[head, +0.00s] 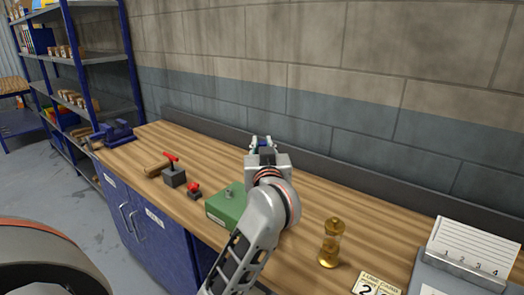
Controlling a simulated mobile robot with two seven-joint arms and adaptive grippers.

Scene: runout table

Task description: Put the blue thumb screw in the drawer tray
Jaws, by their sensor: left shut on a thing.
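My left gripper (262,146) is above the far part of the wooden bench, with its fingers pointing away toward the wall. It is shut on a small blue thing (263,144), which fits the blue thumb screw. Most of it is hidden by the fingers and hand, so its shape and tilt cannot be told. I cannot pick out a drawer tray in this view. My right gripper is not in view.
A blue vise (115,134) is at the far left end. Blue cabinets (150,232) are below.

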